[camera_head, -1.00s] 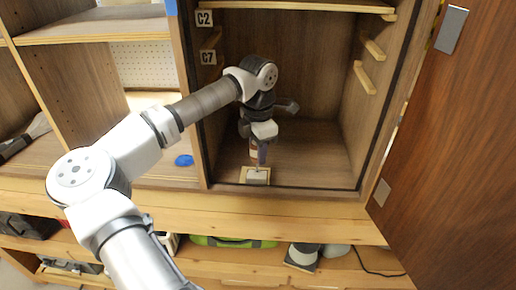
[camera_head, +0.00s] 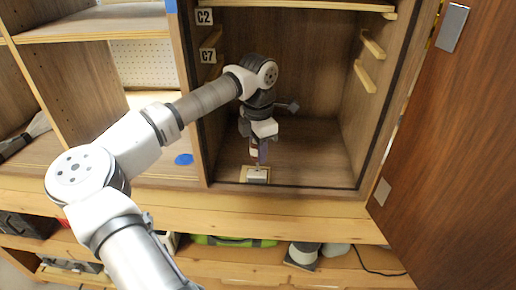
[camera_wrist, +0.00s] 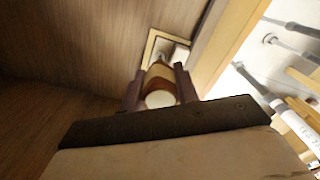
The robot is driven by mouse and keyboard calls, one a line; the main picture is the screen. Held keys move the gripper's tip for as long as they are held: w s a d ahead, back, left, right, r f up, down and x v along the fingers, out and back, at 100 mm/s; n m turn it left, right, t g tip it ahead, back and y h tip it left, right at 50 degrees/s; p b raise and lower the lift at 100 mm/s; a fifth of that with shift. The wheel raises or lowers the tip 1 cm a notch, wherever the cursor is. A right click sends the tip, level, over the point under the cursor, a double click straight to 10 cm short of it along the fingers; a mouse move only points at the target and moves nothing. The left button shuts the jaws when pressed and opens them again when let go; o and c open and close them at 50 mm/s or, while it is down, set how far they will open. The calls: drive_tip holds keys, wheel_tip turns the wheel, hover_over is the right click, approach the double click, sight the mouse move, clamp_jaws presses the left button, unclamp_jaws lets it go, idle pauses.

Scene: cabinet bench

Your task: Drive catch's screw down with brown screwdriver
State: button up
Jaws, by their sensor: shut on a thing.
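My gripper (camera_head: 259,150) is inside the open cabinet, pointing down near its front edge. In the wrist view my gripper (camera_wrist: 160,92) is shut on the brown screwdriver (camera_wrist: 158,77), whose handle is brown with a pale end cap. The screwdriver also shows in part in the head view (camera_head: 253,153). The catch (camera_head: 257,175) is a pale block on a light plate on the cabinet floor, just below the gripper. It also shows beyond the handle in the wrist view (camera_wrist: 180,54). The screw and the screwdriver's tip are hidden, so I cannot tell whether they touch.
The cabinet door (camera_head: 450,120) stands open at the right. Side walls bound the cabinet, with wooden runners (camera_head: 365,77) on the right wall. The cabinet floor (camera_head: 310,150) right of the gripper is clear.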

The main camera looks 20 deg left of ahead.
drive_tip(key=shift+f+b, duration=0.3)
drive_tip(key=shift+f, duration=0.1)
idle(0.8)
drive_tip(key=m, duration=0.7)
drive_tip(key=shift+m, duration=0.3)
drive_tip(key=m, duration=0.7)
drive_tip(key=shift+s, duration=0.1)
drive_tip(key=m, duration=0.7)
drive_tip(key=shift+f, duration=0.1)
drive_tip(key=m, duration=0.7)
